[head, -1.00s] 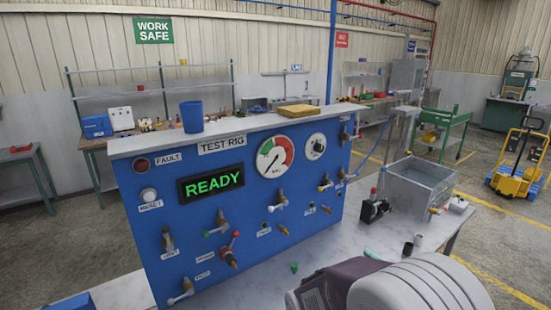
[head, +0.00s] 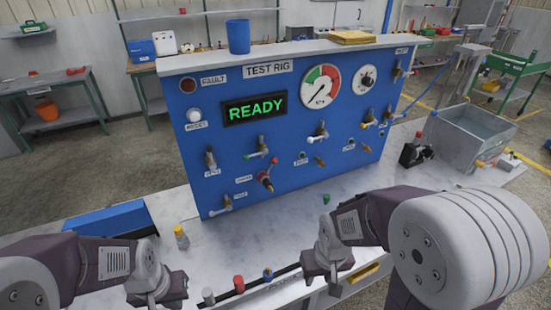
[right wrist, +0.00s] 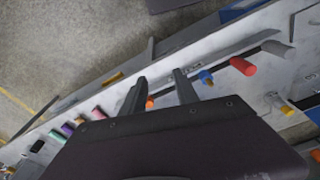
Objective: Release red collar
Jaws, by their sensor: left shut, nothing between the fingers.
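A red collar-like cylinder (head: 238,283) stands at the table's front edge, between a grey one (head: 208,296) and a blue one (head: 267,274). In the right wrist view the red one (right wrist: 243,65) lies right of the blue one (right wrist: 205,76), and it touches neither finger. My left gripper (head: 172,297) is shut and empty, left of the grey one. My right gripper (head: 328,278) is right of the blue one. In the right wrist view its two fingers (right wrist: 162,93) are apart, with a small orange thing (right wrist: 150,103) showing between them, seemingly beyond.
The blue test rig panel (head: 225,150) with valves and a lit READY display stands behind. A yellow-capped bottle (head: 181,237) and a blue tray (head: 110,216) are at the left. A metal bin (head: 470,140) is at the right. The table's middle is mostly clear.

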